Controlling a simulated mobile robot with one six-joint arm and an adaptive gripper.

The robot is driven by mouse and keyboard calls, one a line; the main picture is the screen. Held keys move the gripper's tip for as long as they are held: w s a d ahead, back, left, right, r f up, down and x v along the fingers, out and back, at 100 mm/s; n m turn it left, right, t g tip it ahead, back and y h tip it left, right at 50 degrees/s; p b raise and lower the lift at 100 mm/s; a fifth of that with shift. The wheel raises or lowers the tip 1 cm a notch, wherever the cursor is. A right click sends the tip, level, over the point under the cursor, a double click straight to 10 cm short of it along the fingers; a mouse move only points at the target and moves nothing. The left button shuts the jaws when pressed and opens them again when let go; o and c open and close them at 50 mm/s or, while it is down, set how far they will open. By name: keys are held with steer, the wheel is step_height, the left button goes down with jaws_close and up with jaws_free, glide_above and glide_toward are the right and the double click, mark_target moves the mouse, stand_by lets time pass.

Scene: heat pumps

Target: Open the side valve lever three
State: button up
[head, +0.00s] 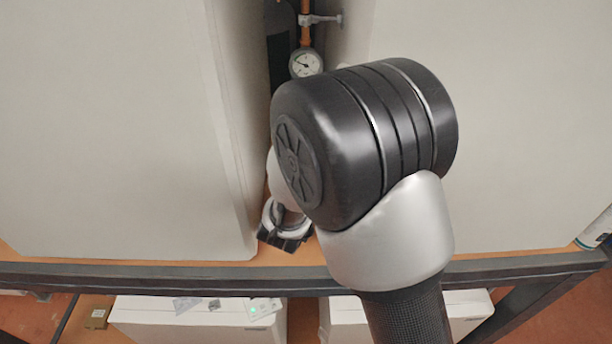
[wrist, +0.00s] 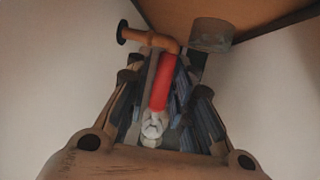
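In the wrist view a red bar (wrist: 163,82), which looks like a valve lever, runs down from a copper-coloured pipe elbow (wrist: 160,40) to a pale grey fitting (wrist: 152,128). My gripper (wrist: 163,95) has its two dark fingers apart, one on each side of the red bar. I see no clear contact, and the depth between them is hard to tell. In the head view my gripper (head: 285,238) is partly hidden behind my own arm, low in the gap between two white cabinets. The red bar is hidden there, and I cannot tell which lever number it is.
A left white cabinet (head: 110,120) and a right one (head: 510,130) leave a narrow gap. A gauge (head: 306,63) and a grey valve (head: 320,19) on a copper pipe sit in it. A dark rail (head: 170,278) crosses in front. A grey cylinder (wrist: 210,36) is near the fingers.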

steer(key=shift+o, duration=1)
steer(key=v, duration=1.2)
steer(key=shift+c, duration=0.5)
steer(key=shift+c, duration=1.2)
steer(key=shift+a, duration=0.2)
